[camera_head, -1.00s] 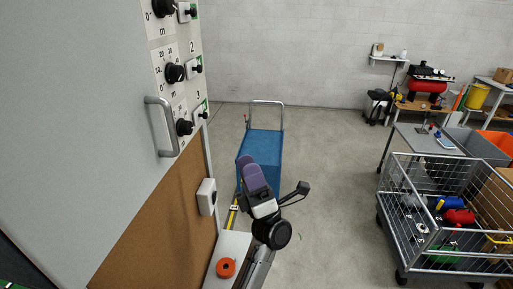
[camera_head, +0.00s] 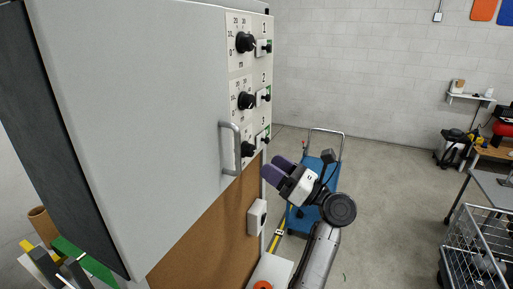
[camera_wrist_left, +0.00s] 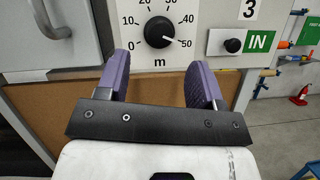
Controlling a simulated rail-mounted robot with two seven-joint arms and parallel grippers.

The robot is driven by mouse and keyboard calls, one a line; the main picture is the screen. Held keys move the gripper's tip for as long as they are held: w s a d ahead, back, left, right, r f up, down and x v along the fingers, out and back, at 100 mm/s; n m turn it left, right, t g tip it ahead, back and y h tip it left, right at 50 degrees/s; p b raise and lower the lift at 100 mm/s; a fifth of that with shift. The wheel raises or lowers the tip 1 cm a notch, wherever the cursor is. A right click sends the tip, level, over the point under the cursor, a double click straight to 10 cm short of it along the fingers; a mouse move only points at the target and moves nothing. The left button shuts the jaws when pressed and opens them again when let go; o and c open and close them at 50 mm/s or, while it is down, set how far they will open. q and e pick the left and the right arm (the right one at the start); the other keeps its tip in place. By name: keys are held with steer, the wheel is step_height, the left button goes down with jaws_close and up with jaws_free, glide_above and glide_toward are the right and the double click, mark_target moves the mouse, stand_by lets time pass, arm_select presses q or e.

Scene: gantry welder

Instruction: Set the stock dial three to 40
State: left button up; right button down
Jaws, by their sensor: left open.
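Stock dial three is a black round knob (camera_wrist_left: 160,32) on a white scale plate marked in m. A pale mark on the knob points to the lower right, close to 50. In the head view dial three (camera_head: 247,149) is the lowest of three dials, partly behind the grey handle. My left gripper (camera_head: 275,168) is open and empty, its purple fingers pointing toward the panel beside dial three. In the left wrist view its fingers (camera_wrist_left: 160,65) stand apart below the dial, one on each side of it, with no visible contact. My right gripper is not in view.
The grey door handle (camera_head: 230,149) is just left of dial three. A small black knob (camera_wrist_left: 233,45) beside a green IN label is to its right. Dials one (camera_head: 244,42) and two (camera_head: 245,100) are above. A blue cart (camera_head: 318,175) stands behind my gripper.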

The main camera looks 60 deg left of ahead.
mark_target(253, 151)
arm_select(q)
steer(key=shift+p+x, duration=1)
steer(key=shift+x, duration=1.85)
steer(key=shift+c, duration=0.4)
steer(key=c, duration=0.8)
steer(key=shift+f+b, duration=0.1)
steer(key=shift+b, duration=0.35)
steer(key=shift+c, duration=0.2)
steer(key=n+g+h+b, duration=0.1)
steer(key=n+b, duration=0.2)
steer(key=b, duration=0.1)
steer(key=n+g+h+b, duration=0.1)
steer(key=n+b, duration=0.2)
steer(key=b, duration=0.2)
steer(key=n+g+h+b, duration=0.1)
steer(key=n+b, duration=0.2)
steer(key=b, duration=0.2)
steer(key=shift+w+a+n+g, duration=0.1)
steer(key=shift+a+n+g, duration=0.05)
steer(key=shift+n+g, duration=0.2)
steer(key=shift+w+n+g+h+b, duration=0.1)
steer(key=shift+n+g+h+b, duration=0.35)
steer(key=shift+n+h+b, duration=0.65)
steer(key=shift+r+n+y, duration=0.25)
steer(key=shift+n+y, duration=0.05)
steer(key=shift+n, duration=0.25)
